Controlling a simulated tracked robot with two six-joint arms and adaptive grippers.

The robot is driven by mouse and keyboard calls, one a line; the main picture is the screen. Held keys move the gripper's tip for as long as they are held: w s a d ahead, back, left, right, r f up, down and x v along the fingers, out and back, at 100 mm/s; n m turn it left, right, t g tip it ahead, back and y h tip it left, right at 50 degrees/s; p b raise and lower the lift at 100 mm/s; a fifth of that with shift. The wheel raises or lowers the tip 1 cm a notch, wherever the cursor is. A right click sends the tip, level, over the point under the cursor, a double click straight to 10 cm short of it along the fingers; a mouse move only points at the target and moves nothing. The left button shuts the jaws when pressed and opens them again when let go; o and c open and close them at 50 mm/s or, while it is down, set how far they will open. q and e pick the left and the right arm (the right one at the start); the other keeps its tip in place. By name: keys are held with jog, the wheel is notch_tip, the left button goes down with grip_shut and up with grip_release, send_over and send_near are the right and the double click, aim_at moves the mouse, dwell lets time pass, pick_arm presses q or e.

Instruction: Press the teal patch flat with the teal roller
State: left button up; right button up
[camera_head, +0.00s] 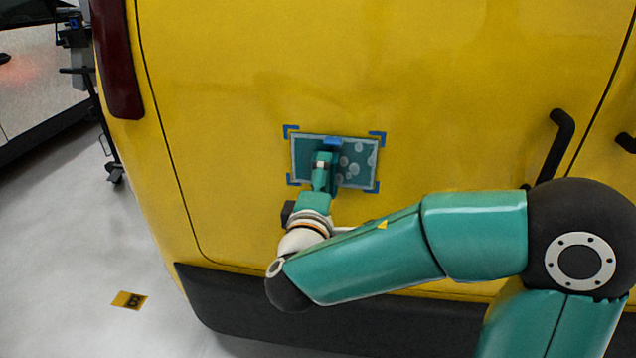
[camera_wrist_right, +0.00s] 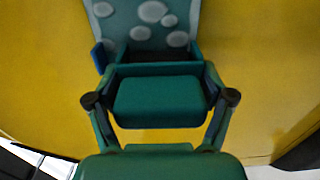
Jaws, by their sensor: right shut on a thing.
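The teal patch (camera_head: 358,160) lies on a yellow van door, inside blue corner marks. Pale round bubbles show on its right part; the left strip that I can see looks plain teal. It also shows at the top of the right wrist view (camera_wrist_right: 150,25), with several bubbles. My right gripper (camera_head: 324,162) is in front of the patch's middle, shut on the teal roller (camera_wrist_right: 160,97), a teal block between the fingers. A blue piece (camera_head: 333,142) shows at the gripper's tip. The gripper hides part of the patch; I cannot tell whether the roller touches it. My left gripper is not in view.
The yellow door (camera_head: 430,80) is bare around the patch. A black door handle (camera_head: 558,145) stands out at the right. A dark bumper (camera_head: 230,310) runs below. A black stand (camera_head: 85,80) is on the grey floor at the left.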

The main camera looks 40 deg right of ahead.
jog(key=shift+s+d+b, duration=0.5)
jog(key=shift+s+d, duration=0.25)
jog(key=shift+s, duration=0.1)
jog(key=shift+s+d+b, duration=0.5)
jog(key=shift+s+d, duration=0.2)
jog(key=shift+s, duration=0.15)
jog(key=shift+s+d, duration=0.1)
jog(key=shift+s+d+b, duration=0.5)
jog(key=shift+s+d, duration=0.1)
jog(key=shift+s, duration=0.1)
jog(key=shift+s+d+b, duration=0.55)
jog(key=shift+s+d, duration=0.15)
jog(key=shift+s, duration=0.15)
